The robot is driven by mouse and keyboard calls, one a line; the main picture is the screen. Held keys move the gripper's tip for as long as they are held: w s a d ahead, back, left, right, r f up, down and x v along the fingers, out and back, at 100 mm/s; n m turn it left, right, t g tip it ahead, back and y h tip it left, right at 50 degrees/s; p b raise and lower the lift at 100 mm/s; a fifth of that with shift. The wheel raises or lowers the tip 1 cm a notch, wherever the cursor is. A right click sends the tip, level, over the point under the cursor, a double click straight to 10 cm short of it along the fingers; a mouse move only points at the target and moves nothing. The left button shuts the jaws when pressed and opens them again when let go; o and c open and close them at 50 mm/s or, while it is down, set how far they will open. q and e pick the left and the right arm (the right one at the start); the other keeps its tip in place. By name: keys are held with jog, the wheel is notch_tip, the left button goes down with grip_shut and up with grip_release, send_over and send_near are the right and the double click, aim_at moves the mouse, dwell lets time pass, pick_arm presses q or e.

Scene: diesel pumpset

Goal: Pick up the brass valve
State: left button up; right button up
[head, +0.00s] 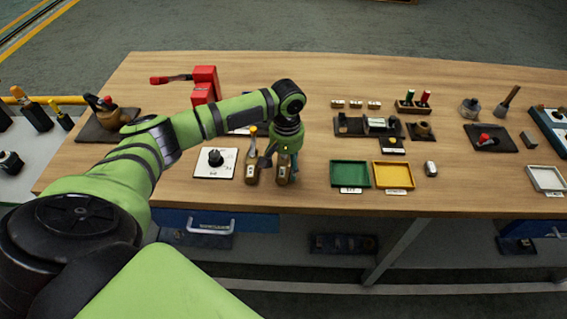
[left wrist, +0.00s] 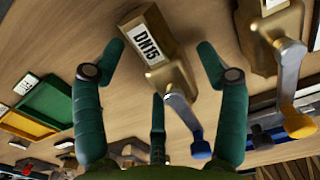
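A brass valve (left wrist: 172,72) with a white "DN15" label and a grey lever with a blue tip lies between the spread fingers of my left gripper (left wrist: 160,58) in the left wrist view. In the head view this valve (head: 284,172) stands near the table's front edge, partly hidden by my left gripper (head: 278,155) just above it. A second brass valve (head: 252,172) with a yellow-tipped lever stands to its left; it shows at the upper right of the left wrist view (left wrist: 270,28). My left gripper is open, and I see no grip on either valve. My right gripper is out of view.
A white plate with a black knob (head: 215,161) lies left of the valves. Green (head: 334,182) and yellow (head: 410,180) trays lie to the right. A red tool (head: 205,82) stands behind my left arm. The wooden table (head: 450,195) has bare room at its front right.

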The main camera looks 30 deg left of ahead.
aim_at(287, 161)
pick_arm(q)
grip_shut()
jog(key=shift+r, duration=0.1)
jog(key=shift+w+r, duration=0.1)
jog(key=shift+r, duration=0.4)
notch_tip(287, 161, up, 3)
jog(key=shift+f+b, duration=0.1)
jog(key=shift+b, duration=0.5)
jog(key=s+d+r, duration=0.6)
jog(key=s+r, duration=0.1)
jog(key=s, duration=0.3)
jog(key=shift+b, duration=0.45)
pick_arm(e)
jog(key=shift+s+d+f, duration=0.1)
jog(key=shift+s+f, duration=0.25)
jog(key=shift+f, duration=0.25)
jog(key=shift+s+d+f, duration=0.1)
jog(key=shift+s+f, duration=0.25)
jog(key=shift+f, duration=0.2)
